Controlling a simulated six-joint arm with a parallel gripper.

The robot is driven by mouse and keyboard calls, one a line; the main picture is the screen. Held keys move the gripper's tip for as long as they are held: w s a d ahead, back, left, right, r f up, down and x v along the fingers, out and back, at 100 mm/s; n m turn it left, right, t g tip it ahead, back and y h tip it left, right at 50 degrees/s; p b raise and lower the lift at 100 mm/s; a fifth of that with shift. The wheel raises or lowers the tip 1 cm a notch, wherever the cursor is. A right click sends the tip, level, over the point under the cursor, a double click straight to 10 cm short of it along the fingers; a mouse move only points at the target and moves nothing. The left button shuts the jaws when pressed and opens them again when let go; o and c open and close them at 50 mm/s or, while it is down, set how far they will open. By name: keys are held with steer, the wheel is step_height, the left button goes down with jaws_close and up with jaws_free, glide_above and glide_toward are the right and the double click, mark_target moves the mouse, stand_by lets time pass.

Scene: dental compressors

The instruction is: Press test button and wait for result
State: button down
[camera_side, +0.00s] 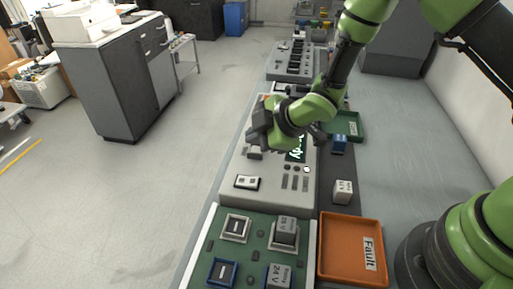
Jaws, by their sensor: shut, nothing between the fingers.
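The grey test panel (232,197) lies in the middle of the bench. Its dark screen (297,150) shows green text, partly covered by my arm, so I cannot read it whole. Below the screen is a row of small round buttons, two dark (291,168) and one pale (306,169); I cannot tell which is the test button. A light-framed socket (246,182) sits at the panel's near left. My gripper (256,142) is shut and empty over the panel's left part, left of the screen and buttons. Whether it touches the panel is unclear.
A green board (258,226) with several relay blocks lies in front. An orange tray (336,274) labelled "Fault" is beside it, a green tray (357,138) farther back. A white block (343,192) and a blue block (339,145) stand right of the panel.

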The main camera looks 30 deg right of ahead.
mark_target(256, 151)
stand_by(0.3)
steer(key=shift+f, duration=0.4)
steer(key=shift+f, duration=0.45)
stand_by(0.8)
steer(key=shift+r, duration=0.85)
steer(key=shift+r, duration=2.55)
